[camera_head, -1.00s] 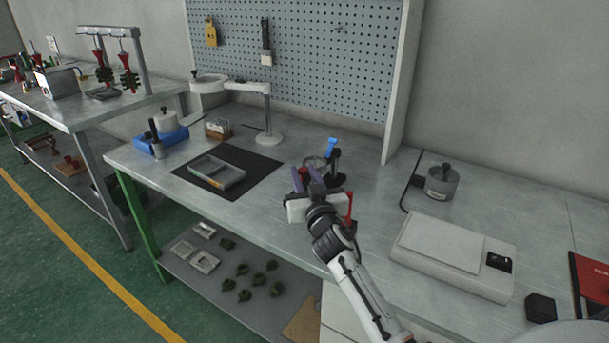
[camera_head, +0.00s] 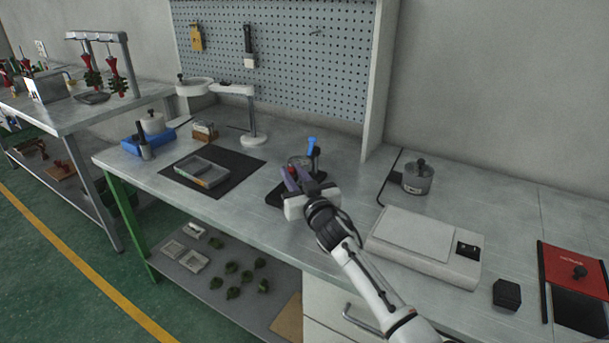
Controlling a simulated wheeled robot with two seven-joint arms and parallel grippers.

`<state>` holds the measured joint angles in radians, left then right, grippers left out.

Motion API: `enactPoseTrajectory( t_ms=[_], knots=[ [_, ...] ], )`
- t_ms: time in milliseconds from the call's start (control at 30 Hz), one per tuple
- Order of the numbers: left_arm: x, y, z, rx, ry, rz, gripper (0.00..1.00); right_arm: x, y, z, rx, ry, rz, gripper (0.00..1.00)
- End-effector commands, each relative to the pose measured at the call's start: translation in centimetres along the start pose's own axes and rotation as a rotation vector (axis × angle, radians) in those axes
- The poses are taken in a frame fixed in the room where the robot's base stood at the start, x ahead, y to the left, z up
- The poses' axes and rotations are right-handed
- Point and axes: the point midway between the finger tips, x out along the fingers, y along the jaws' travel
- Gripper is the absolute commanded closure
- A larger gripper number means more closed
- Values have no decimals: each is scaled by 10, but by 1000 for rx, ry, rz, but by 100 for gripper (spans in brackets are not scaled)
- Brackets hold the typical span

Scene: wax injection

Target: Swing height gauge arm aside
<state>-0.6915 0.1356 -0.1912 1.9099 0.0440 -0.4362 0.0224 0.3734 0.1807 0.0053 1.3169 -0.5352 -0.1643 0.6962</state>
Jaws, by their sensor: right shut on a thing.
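The height gauge (camera_head: 313,157) stands on the bench near the middle of the camera_head view. It has a blue-topped post, a round dial beside it and a dark base. My right gripper (camera_head: 292,179) is at its front left side, with two purple-grey fingers shut on part of it, seemingly the gauge arm. A small red spot shows at the fingertips. The fingers and gripper body hide the held part and much of the base. My left gripper is not in view.
A dark mat (camera_head: 238,161) with a grey metal tray (camera_head: 203,171) lies left of the gauge. A magnifier lamp (camera_head: 253,139) stands behind. A white scale (camera_head: 425,245) and a grey pot (camera_head: 417,178) are to the right. Bare bench lies between mat and gauge.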

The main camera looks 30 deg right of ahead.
Motion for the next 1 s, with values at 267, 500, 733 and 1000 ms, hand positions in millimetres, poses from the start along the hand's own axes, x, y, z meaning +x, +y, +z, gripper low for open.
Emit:
enactPoseTrajectory(
  t_ms=[267, 500, 733, 1000],
  knots=[
    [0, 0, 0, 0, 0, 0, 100, -1, -1, 0, 1, 1, -2, 74],
    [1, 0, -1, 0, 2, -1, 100, -1, 1, 0, 0, 1, 0, 74],
    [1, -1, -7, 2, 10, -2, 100, -22, 1, 0, -1, 1, 0, 74],
    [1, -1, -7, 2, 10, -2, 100, -73, 0, 1, 1, 0, -1, 74]
  ],
)
